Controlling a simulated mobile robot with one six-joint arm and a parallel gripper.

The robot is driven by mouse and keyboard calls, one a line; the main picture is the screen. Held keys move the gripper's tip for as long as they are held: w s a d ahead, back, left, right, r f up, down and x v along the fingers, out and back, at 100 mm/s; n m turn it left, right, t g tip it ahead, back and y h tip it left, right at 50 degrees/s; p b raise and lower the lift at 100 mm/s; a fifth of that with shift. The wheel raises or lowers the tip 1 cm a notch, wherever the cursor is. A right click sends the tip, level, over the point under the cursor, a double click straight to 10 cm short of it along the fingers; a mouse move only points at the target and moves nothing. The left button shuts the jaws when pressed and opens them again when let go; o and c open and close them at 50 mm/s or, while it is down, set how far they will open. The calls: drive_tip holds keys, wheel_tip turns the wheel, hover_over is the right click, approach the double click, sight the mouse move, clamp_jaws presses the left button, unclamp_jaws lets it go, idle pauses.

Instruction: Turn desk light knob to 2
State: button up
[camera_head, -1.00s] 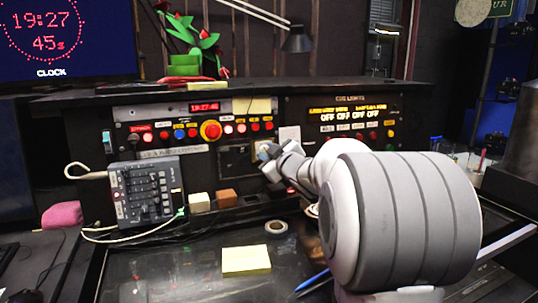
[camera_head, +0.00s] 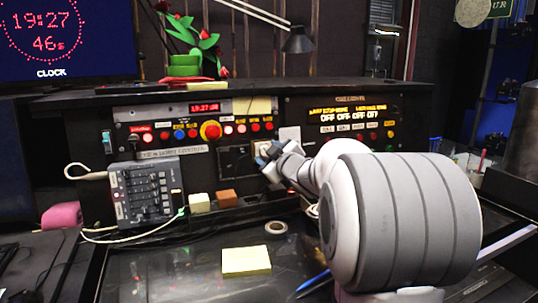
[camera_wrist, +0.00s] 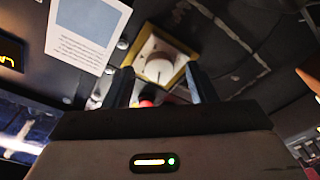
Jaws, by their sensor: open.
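A round cream knob (camera_wrist: 159,64) on a square yellow plate (camera_wrist: 145,34) shows in the wrist view, with a small dark mark on its face. I take it to be the desk light knob; its number labels are not readable. My gripper (camera_wrist: 160,68) is open, with one dark finger to each side of the knob in the picture. I cannot tell whether either finger touches it. In the head view my gripper (camera_head: 264,158) is up against the console front, and it mostly hides the knob there.
A white printed card (camera_wrist: 85,32) is left of the knob, and a red part (camera_wrist: 147,102) shows below it between the fingers. The console (camera_head: 190,187) carries rows of buttons. A slider box (camera_head: 147,190), tape roll (camera_head: 276,227) and yellow notes (camera_head: 246,261) are nearby.

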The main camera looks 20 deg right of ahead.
drive_tip(key=s, duration=0.7)
drive_tip(key=shift+s+d+r+p, duration=0.15)
drive_tip(key=shift+s+d+p, duration=0.2)
drive_tip(key=shift+s+p, duration=0.1)
drive_tip(key=shift+r, duration=0.15)
drive_tip(key=s+a+f+m+g+p, duration=0.1)
drive_tip(key=s+a+g+p, duration=0.3)
drive_tip(key=s, duration=0.5)
drive_tip(key=s+a+f+m+g+p, duration=0.1)
drive_tip(key=s+a+m+g+p, duration=0.3)
drive_tip(key=s, duration=0.5)
drive_tip(key=s+a+f+m+g+h+p, duration=0.1)
drive_tip(key=s+a+f+m+g+p, duration=0.1)
drive_tip(key=s+a+g+p, duration=0.4)
drive_tip(key=s+m+p, duration=0.1)
drive_tip(key=s+p, duration=0.2)
drive_tip(key=s, duration=0.1)
drive_tip(key=shift+a+g, duration=0.15)
drive_tip(key=shift+g, duration=0.25)
